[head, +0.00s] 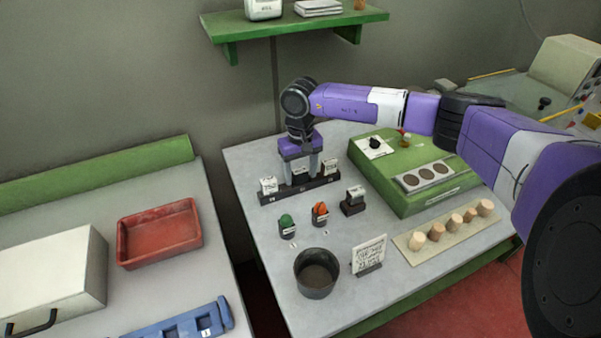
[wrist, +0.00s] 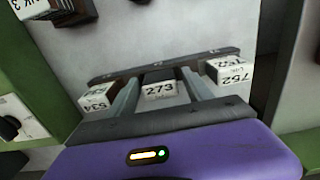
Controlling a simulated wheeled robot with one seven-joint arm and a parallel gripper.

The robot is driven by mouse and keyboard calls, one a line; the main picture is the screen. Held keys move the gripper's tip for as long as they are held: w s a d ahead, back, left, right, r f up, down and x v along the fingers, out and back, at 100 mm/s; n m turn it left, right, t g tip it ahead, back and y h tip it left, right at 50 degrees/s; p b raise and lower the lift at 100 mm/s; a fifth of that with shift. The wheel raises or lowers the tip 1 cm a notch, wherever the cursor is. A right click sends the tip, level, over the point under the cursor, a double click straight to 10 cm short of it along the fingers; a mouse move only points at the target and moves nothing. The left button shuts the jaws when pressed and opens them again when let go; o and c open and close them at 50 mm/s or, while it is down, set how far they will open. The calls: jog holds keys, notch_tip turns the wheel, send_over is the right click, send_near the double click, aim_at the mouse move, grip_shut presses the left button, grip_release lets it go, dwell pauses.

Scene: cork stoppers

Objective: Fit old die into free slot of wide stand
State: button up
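The wide stand (head: 314,187) is a long dark rail at the back of the table, holding three dark dies with white labels. The left one (head: 268,185) and right one (head: 329,167) stand clear of my gripper (head: 302,167). My gripper points down with one finger on each side of the middle die (head: 300,178), which reads 273 in the wrist view (wrist: 159,90). The fingers are very close to its sides; whether they touch it I cannot tell. Its underside is hidden. In the wrist view the neighbours read 534 (wrist: 97,98) and 752 (wrist: 231,73). I cannot tell which die is the old one.
Another labelled die (head: 355,194) stands on a small dark base in front. Green (head: 287,224) and orange (head: 320,211) stamp-like pieces, a dark pot (head: 316,274), a written card (head: 369,254) and a board of corks (head: 412,249) are nearer. A green box (head: 425,199) is right.

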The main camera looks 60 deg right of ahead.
jog(key=shift+o, duration=0.2)
notch_tip(320, 180, up, 8)
jog(key=shift+f+b, duration=0.1)
jog(key=shift+b, duration=0.8)
